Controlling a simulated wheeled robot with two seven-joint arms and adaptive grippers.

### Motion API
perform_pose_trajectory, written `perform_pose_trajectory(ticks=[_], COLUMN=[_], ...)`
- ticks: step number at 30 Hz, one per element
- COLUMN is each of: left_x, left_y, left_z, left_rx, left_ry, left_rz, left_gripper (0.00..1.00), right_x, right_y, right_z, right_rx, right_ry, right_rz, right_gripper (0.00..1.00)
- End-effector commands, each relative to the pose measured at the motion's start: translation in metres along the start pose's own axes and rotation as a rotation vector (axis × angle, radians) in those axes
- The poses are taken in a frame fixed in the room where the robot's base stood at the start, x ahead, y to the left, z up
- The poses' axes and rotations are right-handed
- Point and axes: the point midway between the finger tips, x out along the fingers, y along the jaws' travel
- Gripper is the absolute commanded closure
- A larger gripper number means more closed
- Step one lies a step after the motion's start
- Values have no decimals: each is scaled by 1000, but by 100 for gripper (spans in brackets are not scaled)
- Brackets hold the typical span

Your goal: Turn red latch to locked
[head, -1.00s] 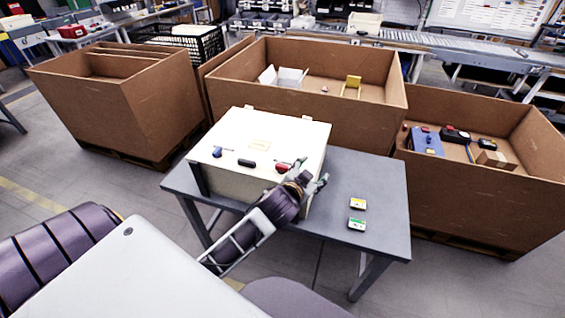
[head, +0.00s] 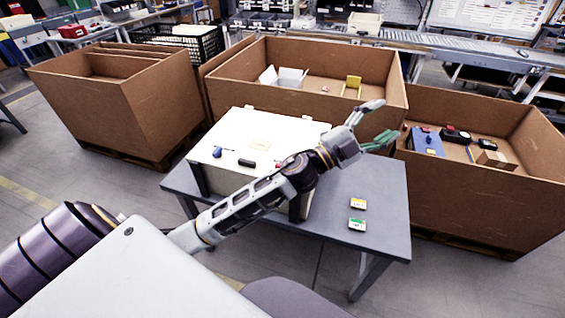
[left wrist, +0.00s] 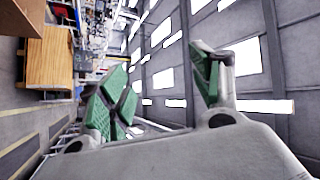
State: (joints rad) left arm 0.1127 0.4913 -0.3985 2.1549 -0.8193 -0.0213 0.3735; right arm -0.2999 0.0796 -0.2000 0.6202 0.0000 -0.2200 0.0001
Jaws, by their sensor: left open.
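A cream-white box (head: 262,123) stands on the grey table (head: 380,185). A blue handle (head: 218,152) and a dark oblong part (head: 246,162) sit on its top. My right gripper is not in view.
Large brown crates (head: 310,100) stand behind the table and on both sides. The right crate (head: 480,205) holds several tools and a blue box (head: 427,142).

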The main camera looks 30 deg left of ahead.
Motion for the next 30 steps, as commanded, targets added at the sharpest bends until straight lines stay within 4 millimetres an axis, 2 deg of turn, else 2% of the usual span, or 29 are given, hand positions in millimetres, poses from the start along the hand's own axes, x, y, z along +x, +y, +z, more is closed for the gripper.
perform_pose_trajectory(ticks=[9, 15, 23, 30], left_x=[13, 9, -7, -30], left_y=[23, 45, 74, 92], left_z=[-43, -56, -52, -28], left_rx=[179, 290, 431, 556], left_ry=[279, 425, 570, 652], left_rz=[171, 316, 538, 776], left_gripper=[36, 36, 36, 36], right_x=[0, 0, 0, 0], right_y=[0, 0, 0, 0], right_z=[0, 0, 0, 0], right_rx=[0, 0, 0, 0], right_ry=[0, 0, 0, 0], right_rz=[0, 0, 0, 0], right_gripper=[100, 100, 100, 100])
